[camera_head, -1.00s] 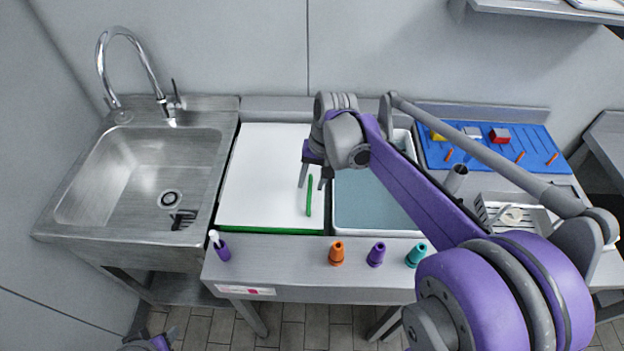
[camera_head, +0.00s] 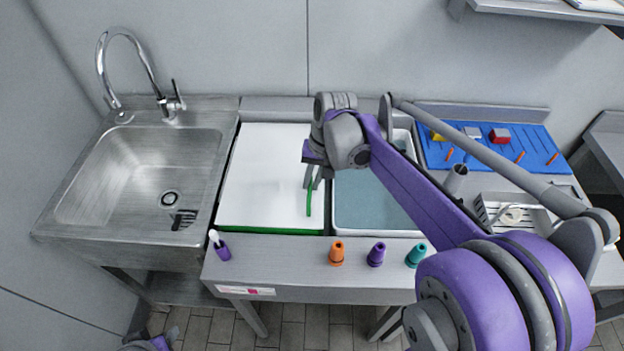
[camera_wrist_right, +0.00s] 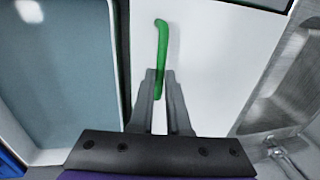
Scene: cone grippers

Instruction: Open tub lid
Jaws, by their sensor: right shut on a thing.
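A flat white lid (camera_head: 265,185) with a green front edge lies at the counter's left, beside the sink. A thin green handle (camera_head: 309,201) stands at its right side; it also shows in the right wrist view (camera_wrist_right: 161,40). My right gripper (camera_head: 312,187) is shut on the green handle near one end, and its two fingers (camera_wrist_right: 160,95) flank it in the right wrist view. The lid looks flat and level. What lies under it is hidden. My left gripper is not clearly shown.
An open tub (camera_head: 376,231) with blue-grey contents is right of the lid. A metal sink (camera_head: 90,220) with a tap is on the left. Orange (camera_head: 337,253), purple (camera_head: 376,254) and teal (camera_head: 416,255) cones and a purple holder (camera_head: 221,250) line the front.

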